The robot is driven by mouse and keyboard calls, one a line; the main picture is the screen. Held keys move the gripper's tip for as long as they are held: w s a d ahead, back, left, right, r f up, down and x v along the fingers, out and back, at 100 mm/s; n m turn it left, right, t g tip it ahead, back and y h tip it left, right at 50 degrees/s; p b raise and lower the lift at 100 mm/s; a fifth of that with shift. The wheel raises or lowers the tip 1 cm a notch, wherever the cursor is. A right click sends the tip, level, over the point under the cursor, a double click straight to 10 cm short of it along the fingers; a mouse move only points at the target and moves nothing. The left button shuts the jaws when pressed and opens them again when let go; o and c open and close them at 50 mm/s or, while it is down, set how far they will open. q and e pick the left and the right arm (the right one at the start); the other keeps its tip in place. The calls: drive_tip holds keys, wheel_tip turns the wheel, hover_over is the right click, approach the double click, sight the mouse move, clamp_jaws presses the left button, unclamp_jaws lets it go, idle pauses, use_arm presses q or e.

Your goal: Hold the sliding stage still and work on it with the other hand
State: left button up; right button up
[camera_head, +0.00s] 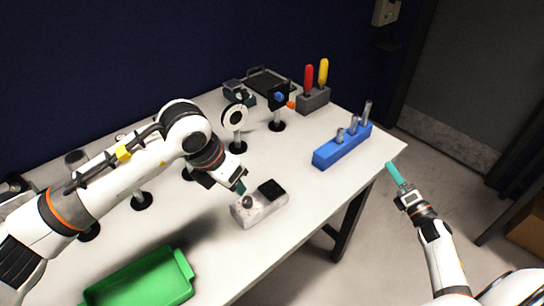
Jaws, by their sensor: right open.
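The sliding stage (266,209) is a small light-grey block with a black square on top and a dark round knob at its left end. It sits on the white table near the front edge. My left gripper (241,188) reaches in from the left, its teal fingertips just above the knob end of the stage. Its finger gap and any contact with the stage are too small to tell. My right gripper (396,173) is open, with teal fingers pointing up and left. It is off the table's right edge, well away from the stage.
A green bin (145,281) lies at the front left. A blue rack (342,146) with several metal pieces stands right of the stage. A grey holder (314,100) carries red and yellow handled tools. Post-mounted optics (235,118) stand behind. Bare table (295,170) separates stage and rack.

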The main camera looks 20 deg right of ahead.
drive_tip(key=w+a+r+n+y, duration=0.2)
drive_tip(key=a+n+y, duration=0.1)
drive_tip(key=w+a+r+n+y, duration=0.2)
drive_tip(key=a+y, duration=0.1)
drive_tip(key=a, duration=0.1)
drive_tip(key=w+a+r+n+g+y, duration=0.1)
drive_tip(key=w+a+r+n+y, duration=0.1)
drive_tip(key=a+r+n+y, duration=0.1)
drive_tip(key=shift+w+a+n+y, duration=0.3)
drive_tip(key=shift+w+a, duration=0.1)
drive_tip(key=shift+a, duration=0.15)
drive_tip(key=w+a+r+n+g+y, duration=0.2)
drive_tip(key=a+n+g+y, duration=0.25)
drive_tip(key=a, duration=0.25)
drive_tip(key=w+a+r+n+g+y, duration=0.1)
drive_tip(key=a+r+n+g+y, duration=0.2)
drive_tip(key=a+n, duration=0.3)
drive_tip(key=n+g+h, duration=1.2)
drive_tip(key=n+h, duration=0.1)
drive_tip(key=h, duration=0.4)
approach(272, 188)
drive_tip(key=shift+m, duration=0.25)
wheel_tip(272, 188, down, 11)
drive_tip(key=shift+d+f, duration=0.1)
drive_tip(key=shift+d, duration=0.05)
